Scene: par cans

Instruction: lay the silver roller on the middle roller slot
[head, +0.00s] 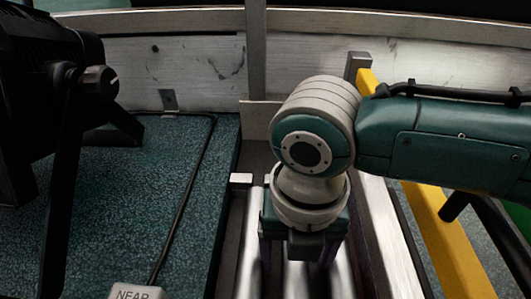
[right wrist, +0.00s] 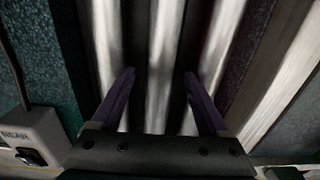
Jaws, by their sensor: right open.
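Several long silver rollers lie side by side, running away from me. In the right wrist view, a middle silver roller (right wrist: 163,50) passes between my fingers, with a left roller (right wrist: 105,40) and a right roller (right wrist: 222,45) beside it. In the head view, my right gripper (head: 298,258) points down over the rollers and hides part of them. It also shows in the right wrist view (right wrist: 160,74), its two purple fingers apart, with nothing visibly clamped. I cannot tell the middle slot from its neighbours, or whether the fingers touch a roller. My left gripper is out of view.
A black stage light (head: 40,90) stands at the left on a teal speckled surface (head: 130,190). A box marked "NEAR" (head: 133,292) with a black cable sits at the front. A yellow bar (head: 440,235) runs along the right. A pale wall (head: 150,70) closes the back.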

